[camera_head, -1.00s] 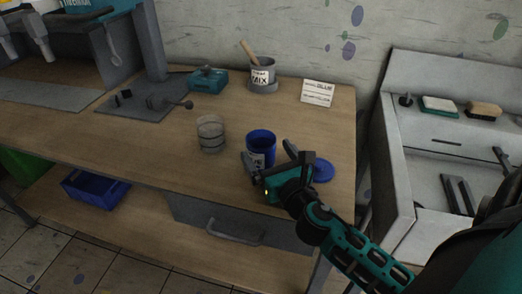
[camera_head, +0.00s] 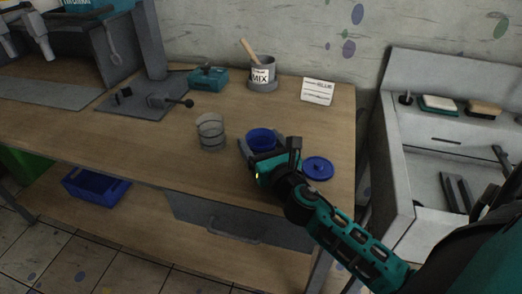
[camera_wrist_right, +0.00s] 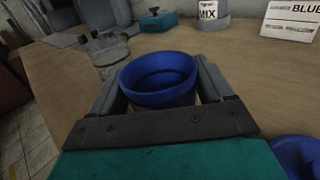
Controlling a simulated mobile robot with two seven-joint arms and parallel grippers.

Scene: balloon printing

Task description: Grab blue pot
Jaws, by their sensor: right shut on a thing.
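The blue pot (camera_head: 261,138) stands upright and open-topped near the front right of the wooden table. My right gripper (camera_head: 262,152) reaches in from the lower right and is shut on the pot, with one finger on each side. In the right wrist view the pot (camera_wrist_right: 160,78) sits between the two fingers, its dark inside showing. The pot's lower part is hidden by the gripper. My left gripper is not in view.
A round blue lid (camera_head: 318,169) lies right of the gripper. A clear ringed cup (camera_head: 211,132) stands left of the pot. Behind are a MIX pot (camera_head: 262,74) with a wooden stick and a white label card (camera_head: 317,91). A sink unit (camera_head: 400,190) stands right.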

